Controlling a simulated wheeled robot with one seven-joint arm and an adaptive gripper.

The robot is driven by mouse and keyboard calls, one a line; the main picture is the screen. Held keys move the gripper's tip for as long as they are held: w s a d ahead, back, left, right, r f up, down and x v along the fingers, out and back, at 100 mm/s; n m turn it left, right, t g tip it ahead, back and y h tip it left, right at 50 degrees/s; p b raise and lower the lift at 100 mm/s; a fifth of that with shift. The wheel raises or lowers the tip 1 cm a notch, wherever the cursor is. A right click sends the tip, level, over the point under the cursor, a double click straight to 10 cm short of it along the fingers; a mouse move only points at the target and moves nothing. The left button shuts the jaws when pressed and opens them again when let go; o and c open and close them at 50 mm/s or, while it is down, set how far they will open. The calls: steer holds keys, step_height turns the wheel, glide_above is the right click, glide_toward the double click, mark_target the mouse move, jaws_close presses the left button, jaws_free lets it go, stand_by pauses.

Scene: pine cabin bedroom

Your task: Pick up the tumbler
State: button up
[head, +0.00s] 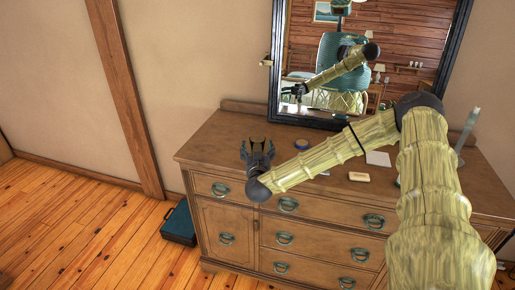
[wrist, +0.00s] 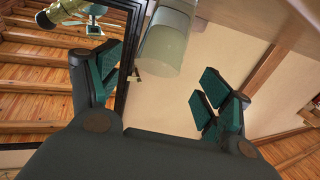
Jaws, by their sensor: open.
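In the wrist view a pale, translucent tumbler (wrist: 166,42) shows at the top middle, beyond and between the spread fingers, cut off by the top edge. My gripper (wrist: 158,78) is open, with one finger at the left and one at the right, and neither visibly touches the tumbler. In the head view my gripper (head: 257,148) is over the left part of the wooden dresser (head: 222,150), pointing away towards the wall. I cannot make out the tumbler there; the gripper probably hides it.
A black-framed mirror (head: 275,75) stands behind the dresser. A dark teal case (head: 178,224) is on the floor.

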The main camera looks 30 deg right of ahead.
mark_target(258, 143)
steer(key=shift+p+x, duration=1.1)
steer(key=shift+x, duration=1.3)
steer(key=shift+s, duration=0.1)
steer(key=c, duration=1.1)
steer(key=shift+c, duration=0.2)
steer(key=shift+r, duration=0.15)
